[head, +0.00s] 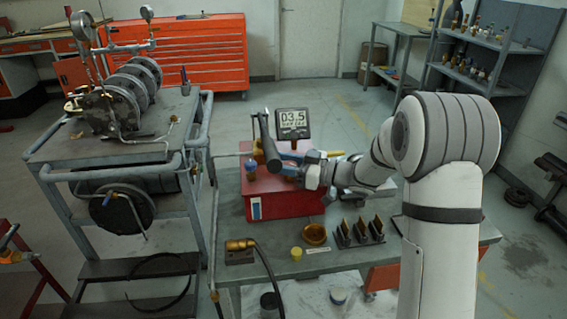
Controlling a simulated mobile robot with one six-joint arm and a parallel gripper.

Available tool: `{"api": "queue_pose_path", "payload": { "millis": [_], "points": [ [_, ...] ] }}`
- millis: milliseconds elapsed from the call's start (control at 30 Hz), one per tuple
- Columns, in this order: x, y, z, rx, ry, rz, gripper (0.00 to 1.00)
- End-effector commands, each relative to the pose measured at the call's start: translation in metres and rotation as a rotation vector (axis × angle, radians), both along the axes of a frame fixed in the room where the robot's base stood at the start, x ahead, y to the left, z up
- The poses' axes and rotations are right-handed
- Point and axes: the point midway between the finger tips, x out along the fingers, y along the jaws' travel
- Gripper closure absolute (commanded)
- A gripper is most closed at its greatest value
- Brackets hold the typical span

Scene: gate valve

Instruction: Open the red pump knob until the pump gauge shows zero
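A red pump box (287,200) stands on the grey workbench. A digital pump gauge (293,119) rises behind it and seems to read 03.5. My arm reaches in from the right, and my gripper (284,158) is over the top of the box, in front of and just below the gauge. A dark upright lever (266,134) and brass fittings (258,152) are just left of my gripper. I cannot make out the red pump knob; my gripper may hide it. Whether the fingers are open, shut or touching anything is too small to tell.
On the bench front lie a brass fitting with a hose (240,246), a yellow cap (296,253), an amber dish (315,234) and dark racks (360,233). Open floor lies behind.

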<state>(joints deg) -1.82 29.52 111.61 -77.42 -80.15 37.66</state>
Motion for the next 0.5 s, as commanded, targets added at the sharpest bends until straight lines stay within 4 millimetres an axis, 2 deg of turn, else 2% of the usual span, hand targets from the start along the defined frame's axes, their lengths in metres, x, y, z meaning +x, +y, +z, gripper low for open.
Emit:
{"api": "queue_pose_path", "payload": {
  "millis": [33, 200, 500],
  "points": [
    [-0.0001, 0.0000, -0.0001, 0.000, 0.000, 0.000, 0.57],
    [-0.0001, -0.0002, -0.0005, -0.001, 0.001, 0.000, 0.45],
    [-0.0011, -0.0067, -0.0007, -0.001, 0.001, -0.003, 0.45]
  ]
}}
